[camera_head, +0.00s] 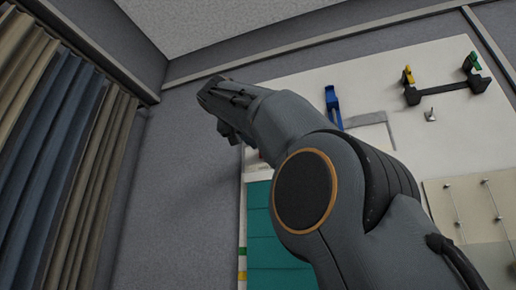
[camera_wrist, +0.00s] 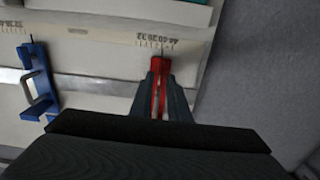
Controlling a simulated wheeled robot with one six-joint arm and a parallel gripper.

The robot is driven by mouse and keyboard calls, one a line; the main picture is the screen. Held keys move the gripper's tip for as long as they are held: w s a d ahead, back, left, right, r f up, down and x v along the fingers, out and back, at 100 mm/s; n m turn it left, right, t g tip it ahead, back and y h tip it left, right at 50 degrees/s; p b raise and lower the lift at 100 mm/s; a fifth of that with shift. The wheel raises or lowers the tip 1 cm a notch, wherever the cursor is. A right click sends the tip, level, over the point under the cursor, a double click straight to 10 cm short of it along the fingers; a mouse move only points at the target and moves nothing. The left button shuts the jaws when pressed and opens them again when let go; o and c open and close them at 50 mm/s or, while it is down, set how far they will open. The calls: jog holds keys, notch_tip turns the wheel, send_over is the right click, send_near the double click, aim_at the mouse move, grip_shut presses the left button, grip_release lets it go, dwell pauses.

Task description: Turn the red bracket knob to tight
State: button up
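The red bracket (camera_wrist: 159,66) is on the pale board in the wrist view, upright in the picture, below a printed scale with a short dark mark (camera_wrist: 157,43). My gripper (camera_wrist: 161,88) has one dark finger on each side of its red part, with no clear gap, so it looks shut on it. The knob's lower part is largely hidden between the fingers, and its exact turn is hard to read. In the head view my gripper (camera_head: 222,110) is at the board's left edge and the red bracket is hidden behind it.
A blue bracket (camera_wrist: 37,88) stands left of the red one in the wrist view; it also shows in the head view (camera_head: 332,104). Yellow (camera_head: 408,75) and green (camera_head: 473,62) knobs are farther right. A teal panel (camera_head: 270,225) lies below. Curtains (camera_head: 60,140) hang at left.

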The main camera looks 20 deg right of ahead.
jog(key=b+v, duration=0.1)
jog(key=v, duration=0.4)
jog(key=shift+s+a, duration=0.1)
jog(key=shift+a, duration=0.1)
dwell(0.4)
